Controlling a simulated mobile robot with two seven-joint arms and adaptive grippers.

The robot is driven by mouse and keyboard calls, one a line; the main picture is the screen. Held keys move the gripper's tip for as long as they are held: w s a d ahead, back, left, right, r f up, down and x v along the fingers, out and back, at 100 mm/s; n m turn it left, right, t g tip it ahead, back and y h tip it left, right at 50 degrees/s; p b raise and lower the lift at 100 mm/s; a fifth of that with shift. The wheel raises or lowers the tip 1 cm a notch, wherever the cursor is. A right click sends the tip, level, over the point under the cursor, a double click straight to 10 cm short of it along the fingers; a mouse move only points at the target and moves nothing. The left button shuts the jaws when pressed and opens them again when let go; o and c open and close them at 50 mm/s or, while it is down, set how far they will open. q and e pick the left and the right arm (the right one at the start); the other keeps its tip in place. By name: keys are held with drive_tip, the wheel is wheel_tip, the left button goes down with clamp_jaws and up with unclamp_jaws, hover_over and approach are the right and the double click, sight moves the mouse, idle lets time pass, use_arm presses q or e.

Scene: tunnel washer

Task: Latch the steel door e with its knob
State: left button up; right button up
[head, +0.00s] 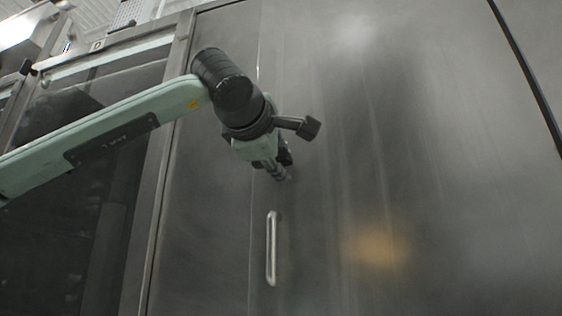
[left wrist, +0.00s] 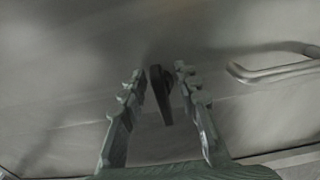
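The steel door (head: 400,130) is a large, flat, shiny panel filling the middle and right of the head view. It appears flush with the panel on its left. A dark, narrow knob (left wrist: 161,92) on the door shows in the left wrist view, between the two fingers of my left gripper (left wrist: 158,78). The fingers are apart, with a gap on each side of the knob. In the head view my left gripper (head: 283,174) reaches the door just above the handle and hides the knob. My right gripper is in neither view.
A vertical bar handle (head: 271,248) is fixed to the door below my left gripper; it also shows at the right of the left wrist view (left wrist: 275,72). A dark glazed panel (head: 80,190) in a steel frame stands to the left. The door surface to the right is clear.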

use_arm(q)
drive_tip(key=v, duration=1.2)
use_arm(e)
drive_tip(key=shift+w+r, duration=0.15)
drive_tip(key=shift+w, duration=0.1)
use_arm(q)
drive_tip(key=shift+w, duration=0.1)
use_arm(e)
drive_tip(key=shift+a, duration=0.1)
